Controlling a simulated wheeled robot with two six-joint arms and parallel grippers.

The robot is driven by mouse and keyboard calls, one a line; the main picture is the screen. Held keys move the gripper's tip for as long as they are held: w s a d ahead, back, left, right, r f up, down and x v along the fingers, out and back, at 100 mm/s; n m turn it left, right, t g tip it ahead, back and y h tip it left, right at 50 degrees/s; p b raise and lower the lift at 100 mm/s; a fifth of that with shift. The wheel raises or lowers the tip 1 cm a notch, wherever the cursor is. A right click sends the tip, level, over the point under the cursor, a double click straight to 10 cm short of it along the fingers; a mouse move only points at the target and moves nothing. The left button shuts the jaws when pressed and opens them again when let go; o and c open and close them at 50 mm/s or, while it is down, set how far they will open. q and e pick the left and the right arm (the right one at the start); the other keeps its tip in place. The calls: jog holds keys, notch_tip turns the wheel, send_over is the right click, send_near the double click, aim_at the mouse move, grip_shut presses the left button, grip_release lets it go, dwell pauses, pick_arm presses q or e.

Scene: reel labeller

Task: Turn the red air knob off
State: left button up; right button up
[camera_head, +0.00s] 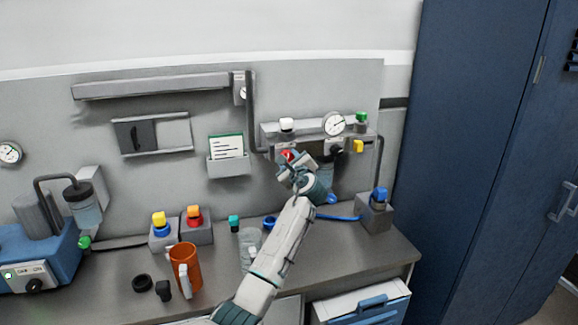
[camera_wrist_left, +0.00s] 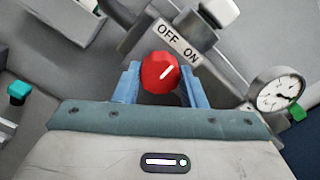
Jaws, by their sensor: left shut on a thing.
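The red air knob (camera_wrist_left: 160,73) sits between the two blue fingers of my left gripper (camera_wrist_left: 160,85) in the left wrist view. Its white pointer line slants up to the right, toward the ON side of the OFF/ON label (camera_wrist_left: 177,43). In the head view the knob (camera_head: 288,155) shows partly behind my left gripper (camera_head: 290,170), at the wall-mounted air unit. The left gripper is shut on the knob. My right gripper is in neither view.
A pressure gauge (camera_head: 334,123), a white knob (camera_head: 287,124), a black knob (camera_head: 337,151) and a yellow part (camera_head: 358,146) are close by on the unit. An orange mug (camera_head: 185,270) and button boxes stand on the bench. A blue cabinet (camera_head: 480,150) is at the right.

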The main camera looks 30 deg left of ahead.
pick_arm(q)
jog(key=shift+f+n+b, duration=0.1)
jog(key=shift+n+b, duration=3)
jog(key=shift+n, duration=1.2)
jog(key=o, duration=1)
jog(key=shift+d, duration=0.1)
